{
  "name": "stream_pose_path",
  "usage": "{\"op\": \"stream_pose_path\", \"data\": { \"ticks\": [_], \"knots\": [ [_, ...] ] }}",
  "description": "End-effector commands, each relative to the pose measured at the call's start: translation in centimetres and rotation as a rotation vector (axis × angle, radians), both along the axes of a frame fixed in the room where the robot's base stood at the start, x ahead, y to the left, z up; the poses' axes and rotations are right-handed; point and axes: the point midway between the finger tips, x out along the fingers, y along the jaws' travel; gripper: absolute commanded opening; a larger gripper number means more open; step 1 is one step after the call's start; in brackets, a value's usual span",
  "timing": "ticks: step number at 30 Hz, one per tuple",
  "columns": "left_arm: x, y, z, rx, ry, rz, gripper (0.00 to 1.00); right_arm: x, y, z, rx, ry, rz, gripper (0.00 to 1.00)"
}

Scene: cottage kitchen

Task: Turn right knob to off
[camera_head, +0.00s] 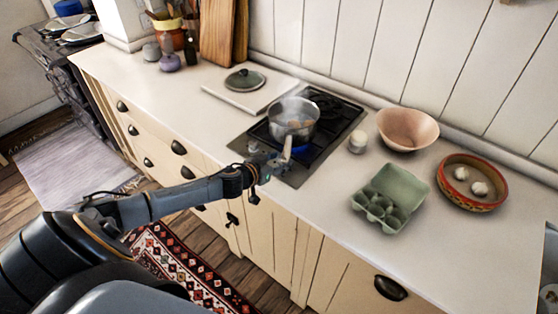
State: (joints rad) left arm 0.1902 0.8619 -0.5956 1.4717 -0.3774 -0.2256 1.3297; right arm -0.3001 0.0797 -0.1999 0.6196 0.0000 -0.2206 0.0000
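A black gas cooktop (325,140) is set into the white counter. A steaming metal pot (294,121) with brownish contents stands on it. A blue flame shows at the pot's lower right. My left gripper (274,163) is at the cooktop's front edge, just below the pot. It covers part of the front control strip, and I cannot make out the right knob there. Whether the gripper touches a knob, and whether its fingers are open, is too small to tell. My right gripper is out of view.
A lid (245,80) lies on a board to the left. Drawer fronts line the counter below.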

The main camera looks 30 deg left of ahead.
Motion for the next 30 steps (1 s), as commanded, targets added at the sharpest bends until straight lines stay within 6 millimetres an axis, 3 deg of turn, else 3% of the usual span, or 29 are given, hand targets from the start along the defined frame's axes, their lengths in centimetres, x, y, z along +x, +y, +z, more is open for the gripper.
{"op": "stream_pose_path", "data": {
  "ticks": [3,9,11,20,30],
  "knots": [
    [-0.03,-0.01,-0.02,0.000,0.000,0.000,0.50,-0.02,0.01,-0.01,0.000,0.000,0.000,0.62],
    [-0.04,0.00,-0.03,0.000,0.001,0.000,0.09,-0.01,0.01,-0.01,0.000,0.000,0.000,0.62],
    [-0.05,0.00,-0.02,0.000,0.001,0.000,0.00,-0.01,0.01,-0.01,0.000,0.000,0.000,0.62],
    [-0.02,0.16,0.00,0.001,0.001,-0.031,0.00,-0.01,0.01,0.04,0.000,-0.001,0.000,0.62],
    [0.20,0.69,0.17,0.005,-0.002,-0.240,0.00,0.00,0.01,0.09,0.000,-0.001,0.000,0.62]
  ]
}}
